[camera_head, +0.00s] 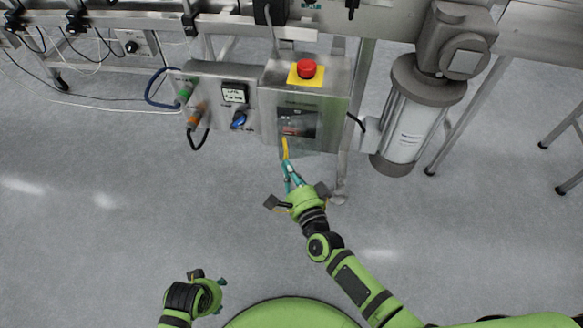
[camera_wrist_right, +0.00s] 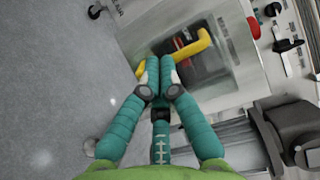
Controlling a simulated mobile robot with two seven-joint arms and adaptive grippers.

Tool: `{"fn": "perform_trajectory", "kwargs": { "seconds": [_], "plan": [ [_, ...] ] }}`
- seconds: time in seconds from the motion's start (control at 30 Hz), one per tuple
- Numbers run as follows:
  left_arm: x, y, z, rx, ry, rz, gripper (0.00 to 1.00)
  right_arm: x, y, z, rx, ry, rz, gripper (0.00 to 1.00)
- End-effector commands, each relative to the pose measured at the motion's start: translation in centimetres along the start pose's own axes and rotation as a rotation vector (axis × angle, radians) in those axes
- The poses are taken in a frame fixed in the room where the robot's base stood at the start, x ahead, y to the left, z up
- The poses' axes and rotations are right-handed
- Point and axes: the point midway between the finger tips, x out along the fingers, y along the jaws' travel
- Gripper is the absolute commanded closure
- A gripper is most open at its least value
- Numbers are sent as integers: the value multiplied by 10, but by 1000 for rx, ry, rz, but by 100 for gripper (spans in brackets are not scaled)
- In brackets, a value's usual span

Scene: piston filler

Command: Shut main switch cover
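The main switch sits in a dark recessed window (camera_head: 298,122) on the front of a grey metal box; the window also shows in the wrist view (camera_wrist_right: 190,48). A yellow handle (camera_head: 285,148) juts from its lower part, and a clear cover seems to hang around it, though its exact angle is hard to tell. My right gripper (camera_head: 288,168) is at the handle. In the wrist view its teal fingers (camera_wrist_right: 159,62) are together, with the yellow handle (camera_wrist_right: 193,47) showing behind them on both sides. My left gripper (camera_head: 217,284) is low in the head view, away from the box; its fingers are mostly hidden.
A red button (camera_head: 306,68) on a yellow plate is on top of the box. A motor and cylinder (camera_head: 408,125) stand at the right. The floor in front is clear.

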Motion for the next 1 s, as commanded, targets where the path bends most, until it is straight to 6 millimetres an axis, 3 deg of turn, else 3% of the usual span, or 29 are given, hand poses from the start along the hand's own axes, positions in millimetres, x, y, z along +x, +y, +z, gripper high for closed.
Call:
{"fn": "perform_trajectory", "kwargs": {
  "seconds": [0.1, 0.2, 0.5, 1.0],
  "plan": [
    [4, 0, 3, 0, -9, 0, 43, 9, 0, 4, -1, 0, -3, 100],
    [-9, -1, -10, -2, 18, -1, 43, 18, 0, 9, -1, 1, -4, 100],
    [-30, -2, -18, -4, 28, -4, 43, 40, 0, 19, -2, 0, -3, 100],
    [-39, -2, -21, -5, 29, -4, 43, 48, -2, 21, -3, -1, -3, 100]
  ]
}}
